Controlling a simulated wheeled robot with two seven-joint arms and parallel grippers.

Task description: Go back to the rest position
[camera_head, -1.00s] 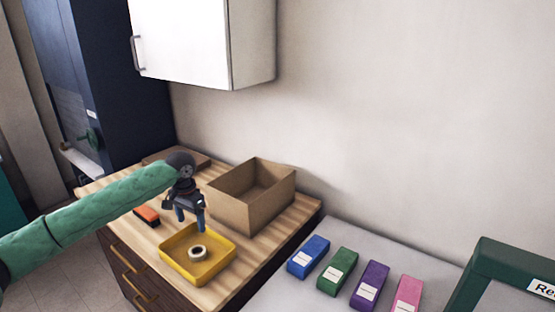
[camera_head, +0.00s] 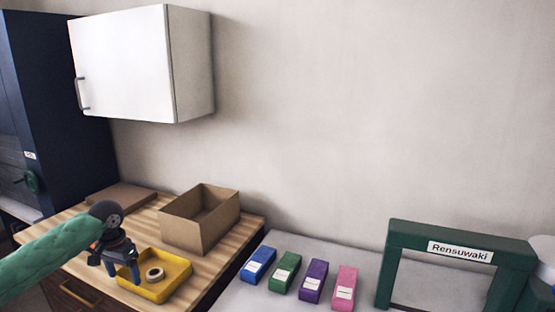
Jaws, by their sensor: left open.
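My left gripper (camera_head: 123,268) is open and empty, its fingers pointing down at the left edge of the yellow tray (camera_head: 176,287). My green-sleeved left arm comes in from the left edge. A pale ring-shaped roll (camera_head: 155,275) lies in the tray, to the right of the fingers. Whether the fingers touch the tray I cannot tell. My right gripper is not in the picture.
An open cardboard box (camera_head: 185,232) stands behind the tray on the wooden counter (camera_head: 232,235). Blue (camera_head: 258,264), green (camera_head: 284,272), purple (camera_head: 313,281) and pink (camera_head: 344,288) packs lie on the pale surface. A green frame (camera_head: 455,239) stands right. A white cabinet (camera_head: 130,65) hangs above.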

